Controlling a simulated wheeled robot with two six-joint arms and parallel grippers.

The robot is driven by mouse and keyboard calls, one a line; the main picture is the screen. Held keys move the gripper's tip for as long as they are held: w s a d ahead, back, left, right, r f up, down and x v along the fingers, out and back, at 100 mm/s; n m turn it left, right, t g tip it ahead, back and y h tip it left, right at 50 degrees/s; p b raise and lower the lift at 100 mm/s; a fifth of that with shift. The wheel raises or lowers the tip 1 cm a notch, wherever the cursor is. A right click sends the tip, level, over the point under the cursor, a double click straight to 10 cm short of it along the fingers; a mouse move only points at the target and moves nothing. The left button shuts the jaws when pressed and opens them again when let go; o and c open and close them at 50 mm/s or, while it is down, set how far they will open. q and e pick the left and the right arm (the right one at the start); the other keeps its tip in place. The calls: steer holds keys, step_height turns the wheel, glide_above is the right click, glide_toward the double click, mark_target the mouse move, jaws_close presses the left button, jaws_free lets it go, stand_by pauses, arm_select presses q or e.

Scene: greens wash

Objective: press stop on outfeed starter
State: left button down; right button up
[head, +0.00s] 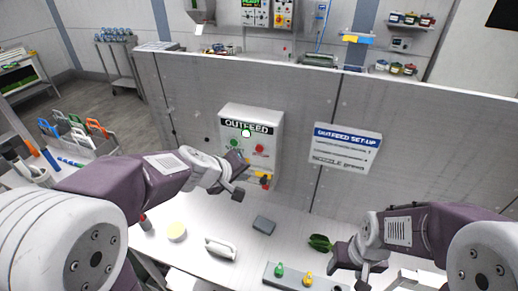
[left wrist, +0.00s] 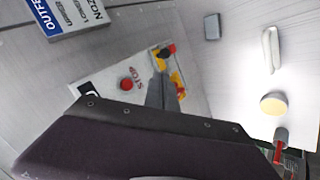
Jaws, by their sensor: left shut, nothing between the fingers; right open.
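The outfeed starter (head: 276,125) is a pale box on the upright panel in the head view, with a white lamp at its top. Its red stop button (head: 259,148) is on the right of its face; a green button (head: 234,143) is on the left. In the left wrist view the red button (left wrist: 127,84) shows beside the word STOP. My left gripper (head: 240,164) is shut and empty, in front of the box's lower part. Its fingers (left wrist: 162,82) appear beside the red button; contact cannot be told. My right gripper (head: 362,278) is open, low over the bench.
A red-and-yellow switch (head: 265,181) is at the box's lower right. An outfeed set-up sign (head: 346,148) hangs to the right. The bench holds a grey block (head: 264,225), a white-handled tool (head: 220,249), a yellow round thing (head: 177,232) and a green vegetable (head: 320,242).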

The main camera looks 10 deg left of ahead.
mark_target(259, 149)
arm_select(q)
steer(key=w+d+p, duration=0.1)
steer(key=w+p, duration=0.1)
steer(key=w, duration=0.6)
steer(key=shift+d, duration=0.3)
steer(key=shift+s+r, duration=0.1)
stand_by(0.5)
stand_by(1.0)
steer(key=shift+w+d, duration=0.1)
steer(key=shift+w, duration=0.4)
